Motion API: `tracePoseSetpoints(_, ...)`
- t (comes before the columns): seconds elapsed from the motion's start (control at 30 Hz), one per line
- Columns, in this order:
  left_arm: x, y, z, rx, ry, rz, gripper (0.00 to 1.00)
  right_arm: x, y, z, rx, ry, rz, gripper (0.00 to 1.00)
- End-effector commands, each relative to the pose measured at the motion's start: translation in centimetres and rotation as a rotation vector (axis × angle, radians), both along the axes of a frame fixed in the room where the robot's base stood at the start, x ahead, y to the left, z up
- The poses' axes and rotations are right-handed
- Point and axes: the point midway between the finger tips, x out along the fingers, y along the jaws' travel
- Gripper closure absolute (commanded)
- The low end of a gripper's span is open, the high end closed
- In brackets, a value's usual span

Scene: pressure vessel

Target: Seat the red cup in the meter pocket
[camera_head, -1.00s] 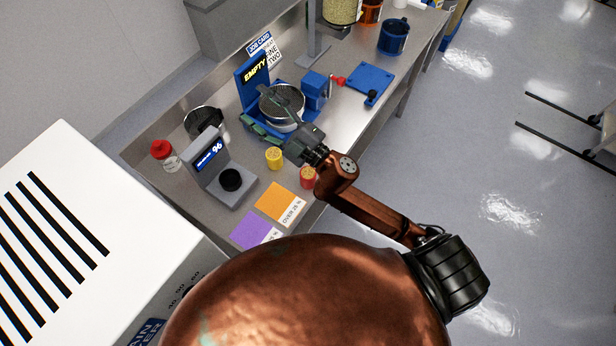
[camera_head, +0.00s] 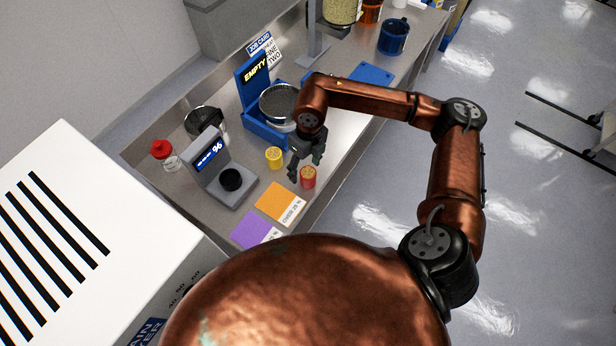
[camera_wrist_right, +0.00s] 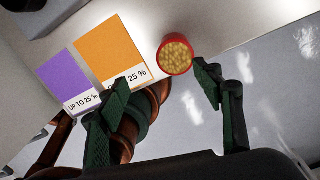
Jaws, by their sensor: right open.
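The red cup (camera_head: 308,177) stands upright near the front edge of the bench. It also shows in the right wrist view (camera_wrist_right: 175,55), filled with yellowish grains. My right gripper (camera_head: 301,172) is open and empty, pointing down just above and beside the cup. In the right wrist view its fingers (camera_wrist_right: 162,88) are spread, with the cup just beyond them near the right fingertip. The grey meter (camera_head: 222,172) has a lit blue display and a round black pocket (camera_head: 231,180) in its base, which looks empty. My left gripper is not in view.
A yellow cup (camera_head: 274,157) stands close to the red cup. Orange (camera_head: 280,201) and purple (camera_head: 252,229) cards lie in front of the meter. A red-capped bottle (camera_head: 165,154), a steel pot (camera_head: 204,122) and a blue box with a sieve (camera_head: 268,128) stand behind.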

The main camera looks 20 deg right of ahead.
Motion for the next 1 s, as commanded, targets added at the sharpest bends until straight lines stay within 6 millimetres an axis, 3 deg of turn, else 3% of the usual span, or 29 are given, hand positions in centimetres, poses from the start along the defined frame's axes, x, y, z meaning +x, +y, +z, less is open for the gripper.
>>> tracePoseSetpoints(0.07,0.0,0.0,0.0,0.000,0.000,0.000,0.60,0.4,-1.6,0.2,-0.052,-0.004,-0.015,0.40)
tracePoseSetpoints(0.17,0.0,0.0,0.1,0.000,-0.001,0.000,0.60,0.6,-2.3,-0.4,-0.078,-0.003,-0.023,0.40)
tracePoseSetpoints(0.47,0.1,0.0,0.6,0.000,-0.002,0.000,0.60,0.7,-2.1,-3.0,-0.076,-0.002,-0.022,0.40)
tracePoseSetpoints(0.77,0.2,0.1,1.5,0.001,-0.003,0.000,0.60,1.0,-1.8,-7.0,-0.073,-0.003,-0.021,0.40)
tracePoseSetpoints(1.0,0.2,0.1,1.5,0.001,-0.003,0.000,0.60,1.1,-1.8,-7.5,-0.074,-0.004,-0.020,0.40)
